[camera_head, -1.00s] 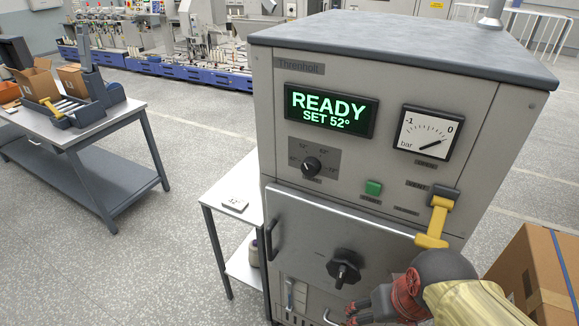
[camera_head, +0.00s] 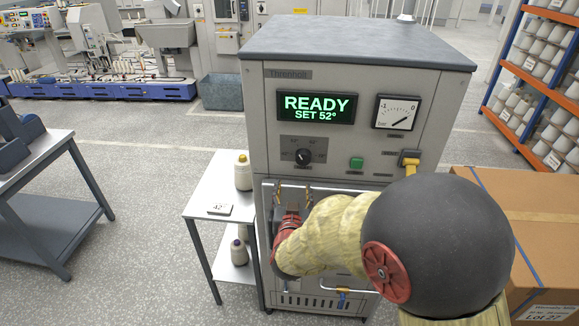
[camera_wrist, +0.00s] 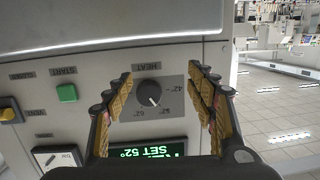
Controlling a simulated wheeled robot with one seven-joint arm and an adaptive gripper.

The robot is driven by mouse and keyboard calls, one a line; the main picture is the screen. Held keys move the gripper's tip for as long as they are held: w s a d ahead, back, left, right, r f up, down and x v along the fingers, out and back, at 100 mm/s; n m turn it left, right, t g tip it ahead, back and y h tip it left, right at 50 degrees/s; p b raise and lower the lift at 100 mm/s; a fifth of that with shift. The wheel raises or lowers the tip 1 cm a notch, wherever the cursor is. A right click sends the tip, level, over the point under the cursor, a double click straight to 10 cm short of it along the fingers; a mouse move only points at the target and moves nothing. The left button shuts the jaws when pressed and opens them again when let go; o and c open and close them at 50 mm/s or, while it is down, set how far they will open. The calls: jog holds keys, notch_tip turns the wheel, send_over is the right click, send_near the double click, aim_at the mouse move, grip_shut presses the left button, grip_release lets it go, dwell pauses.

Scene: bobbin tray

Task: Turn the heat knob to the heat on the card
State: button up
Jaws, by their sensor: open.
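The heat knob (camera_head: 303,156) is a black dial on the grey machine's front, under the green display (camera_head: 315,107) reading READY, SET 52°. It also shows upside down in the wrist view (camera_wrist: 148,92), its white mark towards the 52 label. The card (camera_head: 219,209) lies on the small side table and appears to read 42°. My gripper (camera_head: 293,190) is open and empty, just below the knob in the head view. In the wrist view the fingers (camera_wrist: 160,77) stand either side of the knob, apart from it.
A green START button (camera_head: 356,163), a pressure gauge (camera_head: 396,112) and a yellow-handled vent lever (camera_head: 410,162) are right of the knob. A cardboard box (camera_head: 530,205) is at the right.

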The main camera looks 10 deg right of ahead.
aim_at(303, 161)
jog(key=shift+t+h, duration=0.7)
jog(key=shift+h, duration=0.1)
jog(key=w+d+r, duration=0.1)
jog(key=w, duration=0.1)
jog(key=w+d+r, duration=0.2)
jog(key=w, duration=0.1)
jog(key=w+d+r, duration=0.1)
jog(key=w, duration=0.1)
jog(key=shift+w+d+r, duration=0.2)
jog(key=shift+d, duration=0.1)
jog(key=c, duration=0.3)
jog(key=c, duration=0.8)
jog(key=shift+c, duration=0.3)
